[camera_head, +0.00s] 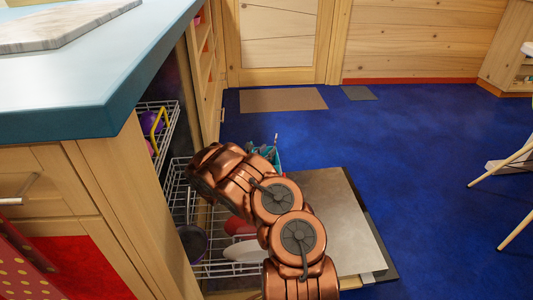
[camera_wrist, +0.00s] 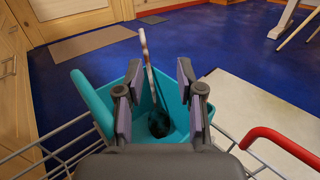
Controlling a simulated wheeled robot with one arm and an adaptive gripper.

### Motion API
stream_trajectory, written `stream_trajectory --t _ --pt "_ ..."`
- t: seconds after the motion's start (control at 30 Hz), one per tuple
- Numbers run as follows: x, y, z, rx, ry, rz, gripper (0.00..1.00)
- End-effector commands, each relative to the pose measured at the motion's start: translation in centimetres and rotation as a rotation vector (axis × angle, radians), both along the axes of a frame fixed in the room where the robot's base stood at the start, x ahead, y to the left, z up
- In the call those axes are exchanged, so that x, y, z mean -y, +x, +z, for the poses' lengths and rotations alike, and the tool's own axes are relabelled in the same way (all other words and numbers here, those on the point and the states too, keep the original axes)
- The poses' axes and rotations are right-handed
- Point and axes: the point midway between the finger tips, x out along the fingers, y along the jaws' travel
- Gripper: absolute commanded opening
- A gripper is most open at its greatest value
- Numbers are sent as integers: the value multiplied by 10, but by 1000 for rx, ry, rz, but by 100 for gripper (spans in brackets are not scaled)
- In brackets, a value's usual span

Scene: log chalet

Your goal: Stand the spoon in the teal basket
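The teal basket (camera_wrist: 96,103) sits in the lower dishwasher rack; in the head view (camera_head: 279,158) it shows just past my arm, partly hidden by it. The spoon (camera_wrist: 149,68) is in the basket in the wrist view. Its dark round end is low inside, and its thin handle rises above the far rim, tilted slightly left. My gripper (camera_wrist: 159,77) is open over the basket, one finger on each side of the spoon, with visible gaps. My arm hides most of the gripper in the head view.
The dishwasher's open door (camera_head: 335,205) lies flat beside the pulled-out rack (camera_head: 215,268). The rack holds a red dish (camera_head: 240,225), a white plate (camera_head: 243,252) and a dark bowl (camera_head: 192,243). A counter (camera_head: 90,75) overhangs at left.

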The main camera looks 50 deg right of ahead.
Motion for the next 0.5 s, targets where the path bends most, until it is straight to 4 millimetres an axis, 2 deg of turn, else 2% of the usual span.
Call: stream_trajectory --t 0.23,0.5 --pt "-8 1 3 2 -4 3 37" --pt "-47 -5 2 0 -3 4 37"
